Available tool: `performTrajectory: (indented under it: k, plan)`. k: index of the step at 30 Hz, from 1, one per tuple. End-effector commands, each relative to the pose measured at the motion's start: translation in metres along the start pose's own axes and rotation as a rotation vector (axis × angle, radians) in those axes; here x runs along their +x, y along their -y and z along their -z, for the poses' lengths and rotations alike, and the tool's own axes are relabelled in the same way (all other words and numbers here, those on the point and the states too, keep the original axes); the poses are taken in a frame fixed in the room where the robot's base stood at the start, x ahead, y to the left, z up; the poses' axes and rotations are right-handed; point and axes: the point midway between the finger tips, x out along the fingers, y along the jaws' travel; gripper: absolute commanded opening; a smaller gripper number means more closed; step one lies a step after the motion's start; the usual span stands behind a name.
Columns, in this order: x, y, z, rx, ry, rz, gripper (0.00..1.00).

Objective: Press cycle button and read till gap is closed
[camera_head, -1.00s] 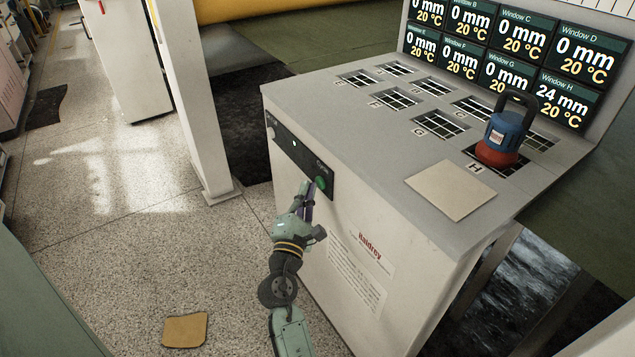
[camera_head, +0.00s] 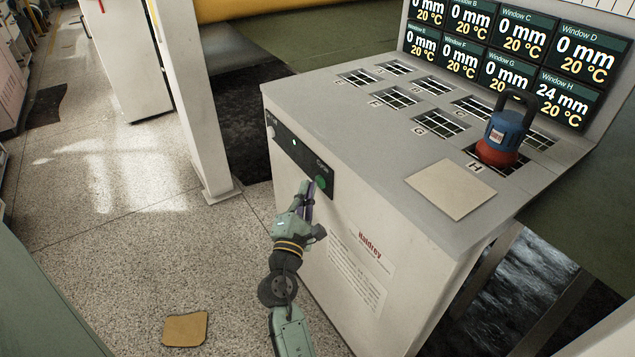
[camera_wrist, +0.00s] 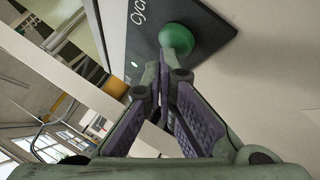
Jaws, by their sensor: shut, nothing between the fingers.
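The green cycle button (camera_head: 321,183) sits on a black panel (camera_head: 288,150) on the front of the light grey machine. In the wrist view the button (camera_wrist: 177,39) is a green dome beside the label "Cycle". My gripper (camera_head: 307,187) is shut and empty, with its fingertips just below the button. In the wrist view the fingertips (camera_wrist: 165,75) are close under the button; I cannot tell whether they touch it. The display (camera_head: 566,97) reads 24 mm and 20 °C for Window H; the other windows read 0 mm and 20 °C.
A blue and red device with a black handle (camera_head: 506,131) stands on the window marked H. A beige sheet (camera_head: 450,190) lies on the machine top near its front edge. A brown piece (camera_head: 185,329) lies on the floor. A white post (camera_head: 190,95) stands left of the machine.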

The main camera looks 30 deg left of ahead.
Motion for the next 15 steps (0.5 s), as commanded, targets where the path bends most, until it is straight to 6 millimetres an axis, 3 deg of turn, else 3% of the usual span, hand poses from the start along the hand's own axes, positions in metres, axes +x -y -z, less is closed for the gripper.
performTrajectory:
  k: [15]
  plan:
    - [0.0053, 0.004, -0.0041, 0.0, 0.001, 0.002, 0.0]
